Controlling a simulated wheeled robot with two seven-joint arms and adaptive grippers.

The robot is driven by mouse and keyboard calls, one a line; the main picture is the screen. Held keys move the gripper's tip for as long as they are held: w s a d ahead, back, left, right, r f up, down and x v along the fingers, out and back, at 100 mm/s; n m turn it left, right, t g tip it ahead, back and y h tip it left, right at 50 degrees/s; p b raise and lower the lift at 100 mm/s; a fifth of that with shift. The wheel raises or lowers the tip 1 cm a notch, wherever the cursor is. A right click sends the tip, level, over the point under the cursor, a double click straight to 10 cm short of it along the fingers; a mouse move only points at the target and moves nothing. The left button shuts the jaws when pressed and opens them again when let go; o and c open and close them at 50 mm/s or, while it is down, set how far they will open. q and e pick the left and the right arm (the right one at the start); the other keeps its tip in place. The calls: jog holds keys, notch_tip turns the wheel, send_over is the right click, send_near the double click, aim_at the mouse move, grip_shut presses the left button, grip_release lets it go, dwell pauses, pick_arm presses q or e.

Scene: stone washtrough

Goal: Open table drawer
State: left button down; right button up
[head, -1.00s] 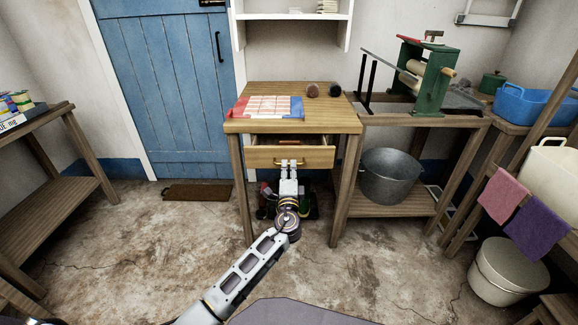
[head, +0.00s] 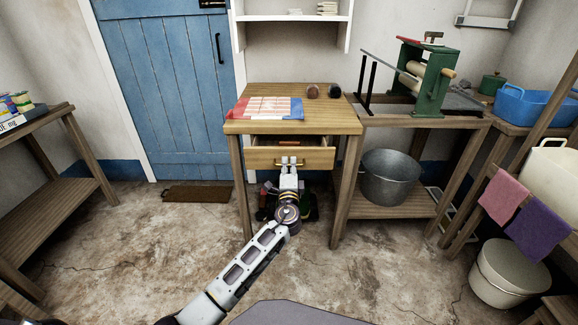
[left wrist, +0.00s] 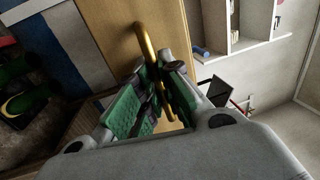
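The wooden table (head: 315,121) stands in the middle of the head view. Its drawer (head: 315,158) is partly open, with a strip of its inside showing behind the front. My left gripper (head: 289,162) is at the brass handle of the drawer front, reaching in from below. In the left wrist view the gold handle (left wrist: 147,50) runs between the green-padded fingers of my left gripper (left wrist: 155,100), which are closed around it. The contact itself is partly hidden by the pads. My right gripper is not in view.
A red, white and blue cloth (head: 265,108) and two dark round objects lie on the table. A metal tub (head: 388,177) sits on the lower shelf at right, below a green mangle (head: 434,80). Dark items stand under the drawer. The floor in front is clear.

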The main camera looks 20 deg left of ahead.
pick_arm(q)
jog(key=v, duration=0.3)
jog(key=r+v, duration=0.1)
jog(key=shift+s+d+f+p, duration=0.1)
jog(key=shift+s+f+p, duration=0.05)
jog(key=shift+s+p, duration=0.2)
dwell(0.4)
jog(key=c, duration=1.9)
grip_release()
jog(key=shift+o, duration=0.2)
jog(key=v, duration=1.2)
